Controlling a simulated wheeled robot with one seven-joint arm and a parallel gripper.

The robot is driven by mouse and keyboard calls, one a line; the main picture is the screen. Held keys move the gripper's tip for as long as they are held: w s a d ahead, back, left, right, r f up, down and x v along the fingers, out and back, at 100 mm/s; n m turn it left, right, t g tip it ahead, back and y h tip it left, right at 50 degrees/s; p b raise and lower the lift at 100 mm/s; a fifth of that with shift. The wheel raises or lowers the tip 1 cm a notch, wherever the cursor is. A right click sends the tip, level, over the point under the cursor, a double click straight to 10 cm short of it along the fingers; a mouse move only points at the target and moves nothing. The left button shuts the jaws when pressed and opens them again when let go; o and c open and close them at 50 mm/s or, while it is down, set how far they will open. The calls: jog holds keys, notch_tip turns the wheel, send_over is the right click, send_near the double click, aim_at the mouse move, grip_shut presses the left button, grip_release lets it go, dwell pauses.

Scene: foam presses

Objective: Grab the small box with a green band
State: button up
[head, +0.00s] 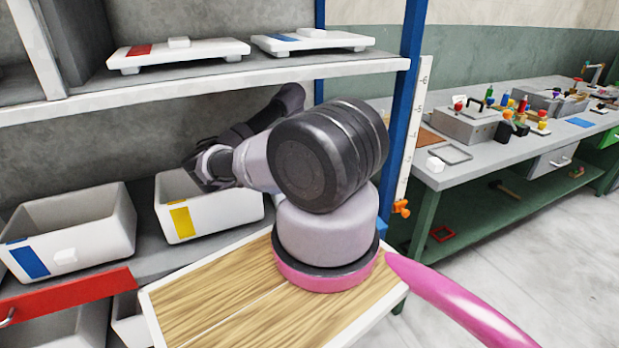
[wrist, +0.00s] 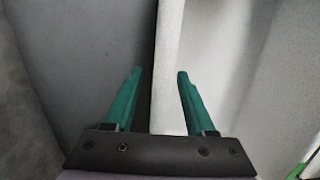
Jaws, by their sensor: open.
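I cannot make out a small box with a green band in either view. My gripper (wrist: 159,72) has two green fingers, spread apart and holding nothing. A pale upright wall edge (wrist: 168,70) shows between the fingers; I cannot tell whether it is touched. In the head view my arm reaches over the shelf, and its dark end (head: 207,168) is at the white bin with a yellow label (head: 183,222); the fingers are not clear there. A thin green strip (wrist: 305,165) shows at the lower right of the wrist view; I cannot tell what it belongs to.
A white bin with a blue label (head: 29,259) stands left on the lower shelf. The upper shelf (head: 210,85) holds two white trays, one red-marked (head: 138,50), one blue-marked (head: 284,38). A blue post (head: 404,110) is on the right. A cluttered workbench (head: 510,152) stands beyond.

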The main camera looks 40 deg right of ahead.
jog(key=shift+f, duration=0.25)
grip_shut()
jog(key=shift+r, duration=0.2)
